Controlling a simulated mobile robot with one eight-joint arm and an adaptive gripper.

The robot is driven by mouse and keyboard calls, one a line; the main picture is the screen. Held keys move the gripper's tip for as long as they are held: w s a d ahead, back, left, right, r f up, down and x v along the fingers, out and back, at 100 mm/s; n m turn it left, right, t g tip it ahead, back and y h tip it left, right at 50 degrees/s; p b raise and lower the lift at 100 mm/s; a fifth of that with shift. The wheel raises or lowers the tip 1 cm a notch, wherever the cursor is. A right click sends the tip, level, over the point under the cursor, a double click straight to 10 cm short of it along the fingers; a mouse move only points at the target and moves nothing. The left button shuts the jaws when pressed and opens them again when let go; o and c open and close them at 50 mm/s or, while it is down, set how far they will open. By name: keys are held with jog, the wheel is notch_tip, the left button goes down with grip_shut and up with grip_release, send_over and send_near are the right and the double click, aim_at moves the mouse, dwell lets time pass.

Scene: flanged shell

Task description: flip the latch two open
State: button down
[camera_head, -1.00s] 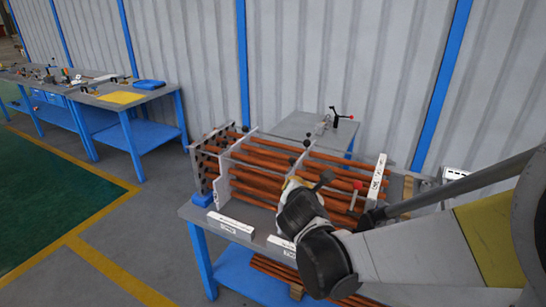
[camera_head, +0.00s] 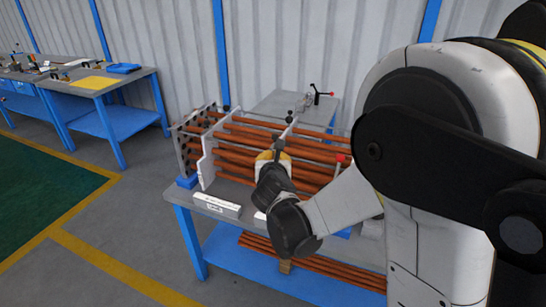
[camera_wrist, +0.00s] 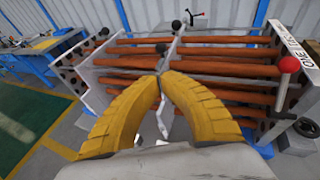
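The flanged shell is a bundle of orange-brown rods (camera_head: 245,142) held by upright plates on the table. A middle plate (camera_wrist: 171,57) carries two black-knobbed latch handles; one knob (camera_wrist: 161,48) shows just beyond my fingertips, and the other (camera_wrist: 176,25) is farther back. The nearer knob (camera_head: 278,145) also shows above my gripper in the head view. Which one is latch two I cannot tell. My gripper (camera_wrist: 161,77) has its yellow fingertips together, in front of the rods and close to the nearer handle's shaft. I see nothing clearly held; contact with the shaft is unclear.
A red-knobbed lever (camera_wrist: 289,65) stands at the right, beside a white plate (camera_wrist: 297,48) marked "ONE". White label blocks (camera_head: 217,205) line the front table edge. A grey table (camera_head: 270,104) stands behind. Open floor (camera_head: 120,235) lies to the left.

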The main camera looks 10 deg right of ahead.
aim_at(273, 141)
jog(key=shift+r+b+x, duration=0.15)
jog(key=shift+b+x, duration=0.25)
jog(key=shift+x, duration=1.35)
jog(key=shift+r+b+x, duration=0.2)
jog(key=shift+b+x, duration=0.2)
jog(key=shift+x, duration=1.4)
jog(key=shift+r+b+x, duration=0.15)
jog(key=shift+b+x, duration=0.25)
jog(key=shift+x, duration=1.35)
jog(key=shift+w+d, duration=0.1)
jog(key=shift+w+d, duration=0.55)
jog(key=shift+w, duration=0.25)
jog(key=shift+w+d, duration=0.55)
jog(key=shift+w, duration=0.2)
jog(key=shift+s, duration=0.1)
